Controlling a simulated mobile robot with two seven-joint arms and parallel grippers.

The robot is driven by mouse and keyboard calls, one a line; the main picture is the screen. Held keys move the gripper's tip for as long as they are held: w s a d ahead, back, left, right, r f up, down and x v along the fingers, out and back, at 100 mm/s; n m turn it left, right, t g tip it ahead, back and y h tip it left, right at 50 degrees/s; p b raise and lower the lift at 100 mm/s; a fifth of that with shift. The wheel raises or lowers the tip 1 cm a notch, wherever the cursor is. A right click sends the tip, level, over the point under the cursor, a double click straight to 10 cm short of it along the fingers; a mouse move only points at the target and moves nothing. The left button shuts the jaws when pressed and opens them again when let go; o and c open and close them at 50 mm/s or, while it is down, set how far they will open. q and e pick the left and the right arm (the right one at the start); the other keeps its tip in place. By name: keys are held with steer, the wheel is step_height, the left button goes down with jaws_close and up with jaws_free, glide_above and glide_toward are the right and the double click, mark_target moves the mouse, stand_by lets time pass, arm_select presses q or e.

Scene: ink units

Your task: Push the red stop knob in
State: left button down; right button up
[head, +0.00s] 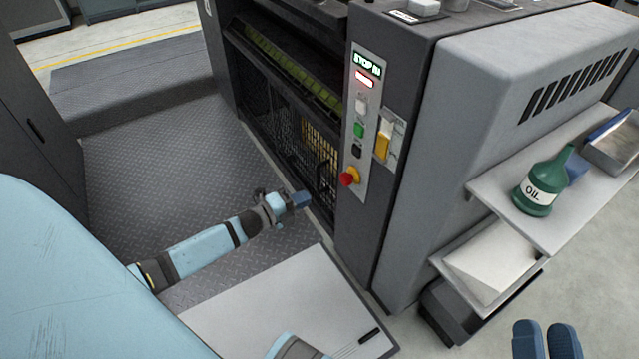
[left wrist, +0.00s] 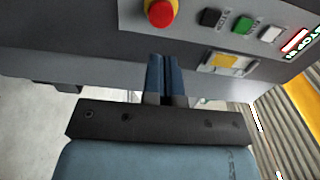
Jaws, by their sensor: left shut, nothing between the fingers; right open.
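The red stop knob (head: 348,179) sits on a yellow collar at the bottom of the light grey control panel (head: 366,87) on the machine's front corner. In the left wrist view the knob (left wrist: 161,13) is at the top edge, beyond my fingertips and slightly left of them. My left gripper (head: 301,199) is shut and empty, left of and below the knob in the head view, with a visible gap between them. It also shows in the left wrist view (left wrist: 167,62). My right gripper (head: 545,338) is open at the lower right edge, far from the knob.
Above the knob are black (head: 356,150), green (head: 359,129) and white (head: 361,105) buttons. A yellow switch (head: 383,145) is beside the panel. A green oil can (head: 541,184) stands on the right shelf (head: 483,195). Tread-plate floor (head: 160,170) lies open left of the machine.

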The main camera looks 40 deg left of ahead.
arm_select(q)
steer(key=shift+v, duration=1.55)
arm_select(e)
steer(key=shift+d+f, duration=0.15)
